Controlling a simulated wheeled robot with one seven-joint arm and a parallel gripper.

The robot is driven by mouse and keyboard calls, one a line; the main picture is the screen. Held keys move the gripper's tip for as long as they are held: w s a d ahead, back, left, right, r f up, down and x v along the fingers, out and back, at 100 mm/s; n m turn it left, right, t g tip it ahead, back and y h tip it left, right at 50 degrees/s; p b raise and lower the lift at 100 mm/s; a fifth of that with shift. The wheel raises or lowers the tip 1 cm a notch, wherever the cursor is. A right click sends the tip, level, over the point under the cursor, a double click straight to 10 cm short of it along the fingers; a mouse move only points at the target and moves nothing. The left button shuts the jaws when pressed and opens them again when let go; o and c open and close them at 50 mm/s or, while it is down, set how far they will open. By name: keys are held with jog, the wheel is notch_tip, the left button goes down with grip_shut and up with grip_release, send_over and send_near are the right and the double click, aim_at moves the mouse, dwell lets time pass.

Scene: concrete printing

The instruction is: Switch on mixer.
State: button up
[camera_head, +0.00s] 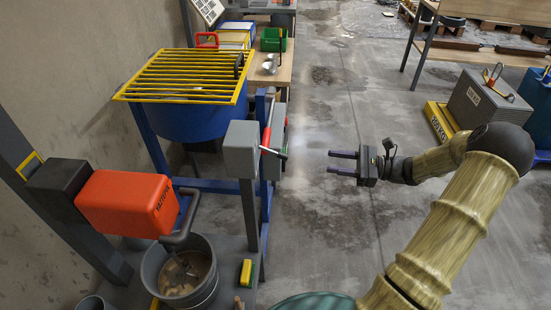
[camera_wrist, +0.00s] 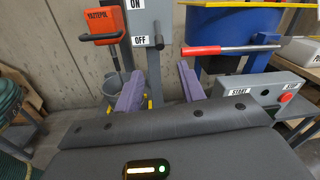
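The mixer is a blue drum (camera_head: 190,120) under a yellow grate (camera_head: 188,72); the drum also shows at the top of the wrist view (camera_wrist: 235,28). A grey switch box (camera_head: 240,150) stands in front of it. In the wrist view this box (camera_wrist: 147,25) reads ON above OFF and has a dark lever. A grey START/STOP box (camera_wrist: 262,92) with a red button (camera_wrist: 288,85) sits at the right of the wrist view. A red-handled lever (camera_wrist: 200,50) reaches toward the drum. My gripper (camera_head: 329,161) is open and empty, in free air right of the boxes, touching nothing.
An orange hand mixer (camera_head: 125,203) stands over a grey bucket (camera_head: 212,280) at the lower left. A yellow-green block (camera_head: 246,272) lies near the bucket. A workbench (camera_head: 284,72) stands behind the drum. A grey case (camera_head: 485,100) stands at right. The middle concrete floor is clear.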

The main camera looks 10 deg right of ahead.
aim_at(280, 155)
jog(key=shift+a, duration=0.1)
jog(key=p+x, duration=0.1)
jog(key=x, duration=1.6)
jog(key=shift+a, duration=0.2)
grip_shut()
